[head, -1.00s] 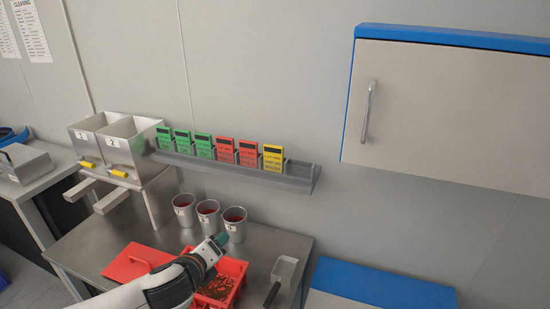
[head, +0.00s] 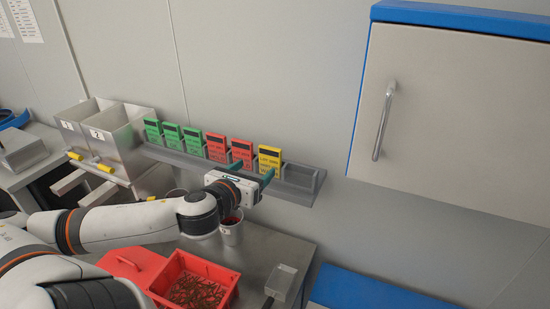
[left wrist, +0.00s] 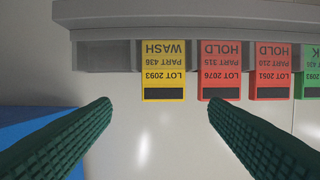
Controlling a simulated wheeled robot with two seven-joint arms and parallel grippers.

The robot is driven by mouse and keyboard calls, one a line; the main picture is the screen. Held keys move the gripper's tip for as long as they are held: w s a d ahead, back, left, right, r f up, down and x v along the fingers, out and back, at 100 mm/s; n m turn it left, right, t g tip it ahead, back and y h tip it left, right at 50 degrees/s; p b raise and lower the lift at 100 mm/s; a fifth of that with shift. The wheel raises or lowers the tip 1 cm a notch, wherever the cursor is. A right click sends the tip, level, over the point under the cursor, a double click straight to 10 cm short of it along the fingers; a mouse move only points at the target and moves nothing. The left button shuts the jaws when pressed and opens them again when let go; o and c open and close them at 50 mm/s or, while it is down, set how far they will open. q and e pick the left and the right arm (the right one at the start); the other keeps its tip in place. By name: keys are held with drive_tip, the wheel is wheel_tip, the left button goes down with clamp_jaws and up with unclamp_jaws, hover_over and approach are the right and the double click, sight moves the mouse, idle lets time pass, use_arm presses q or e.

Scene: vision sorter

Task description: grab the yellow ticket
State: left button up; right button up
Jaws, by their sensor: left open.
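The yellow ticket (head: 269,158) stands in the wall rack (head: 303,176), to the right of the red tickets in the head view. In the left wrist view the yellow ticket (left wrist: 163,72) appears upside down, with "WASH" and "LOT 2093" on it. My left gripper (head: 254,175) is open and empty in front of the rack. In the left wrist view its green fingers (left wrist: 158,103) are spread wide, with the yellow ticket beyond their tips and between them. A red ticket (left wrist: 219,72) is close to the other fingertip. My right gripper is not in view.
Red tickets (head: 216,147) and green tickets (head: 153,130) fill the rack's left side; its right end is empty. Below are a metal cup (head: 232,232), a red bin (head: 163,276) of small parts and a scoop (head: 284,279). A wall cabinet (head: 455,110) hangs at right.

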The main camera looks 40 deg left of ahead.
sight(270, 156)
use_arm(q)
drive_tip(key=b+x, duration=0.2)
drive_tip(key=x, duration=0.4)
drive_tip(key=shift+w+a+b, duration=0.15)
drive_tip(key=shift+a+b, duration=0.05)
drive_tip(key=shift+b, duration=0.1)
drive_tip(key=shift+w+a, duration=0.15)
drive_tip(key=shift+w, duration=0.15)
drive_tip(key=shift+w+a, duration=0.25)
drive_tip(key=shift+w, duration=0.2)
drive_tip(key=shift+w+f, duration=0.15)
drive_tip(key=shift+w, duration=0.3)
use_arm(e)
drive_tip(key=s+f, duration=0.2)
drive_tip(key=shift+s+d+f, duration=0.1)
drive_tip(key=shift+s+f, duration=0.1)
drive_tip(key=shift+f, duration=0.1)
